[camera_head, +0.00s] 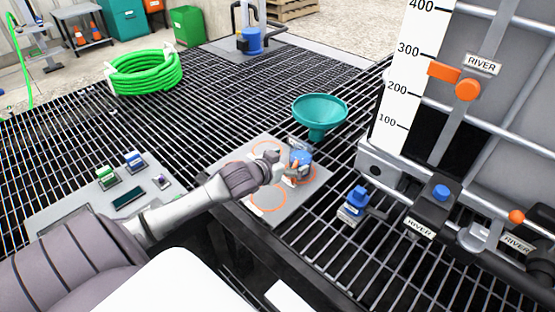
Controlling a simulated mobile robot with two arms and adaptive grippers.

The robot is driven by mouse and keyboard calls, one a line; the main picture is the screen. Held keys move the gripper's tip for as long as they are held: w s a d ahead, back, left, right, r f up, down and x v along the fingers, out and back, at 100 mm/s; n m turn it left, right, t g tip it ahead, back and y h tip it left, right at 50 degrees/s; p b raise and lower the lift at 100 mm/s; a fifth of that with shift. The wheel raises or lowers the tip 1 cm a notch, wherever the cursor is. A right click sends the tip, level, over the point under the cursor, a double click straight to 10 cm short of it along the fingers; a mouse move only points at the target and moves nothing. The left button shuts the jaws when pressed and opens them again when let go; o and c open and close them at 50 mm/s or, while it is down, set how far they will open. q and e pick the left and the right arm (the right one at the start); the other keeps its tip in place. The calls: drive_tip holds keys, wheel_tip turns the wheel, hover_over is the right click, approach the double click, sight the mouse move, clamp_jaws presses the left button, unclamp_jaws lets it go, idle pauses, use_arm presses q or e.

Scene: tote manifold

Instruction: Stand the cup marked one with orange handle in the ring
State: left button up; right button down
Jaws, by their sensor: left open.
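A grey plate (288,213) with several thin orange rings lies on the black grating. A small cup with a blue top (302,158) stands at the plate's right side, at the right-hand orange ring (312,177). Whether its base is fully inside that ring is hidden. A bit of orange shows at its left side, by my gripper; its mark is too small to read. My left gripper (286,166) is open, right beside the cup on its left. Whether they touch cannot be told. My right gripper is not in view.
A teal funnel (320,113) stands just behind the plate. A blue-topped grey fitting (356,202) sits on the grating to the right, before a tank with a level scale (402,85). A green hose coil (144,72) lies at back left.

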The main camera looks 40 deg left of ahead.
use_arm(q)
drive_tip(key=v, duration=0.7)
drive_tip(key=shift+s, duration=0.25)
drive_tip(key=shift+r, duration=0.1)
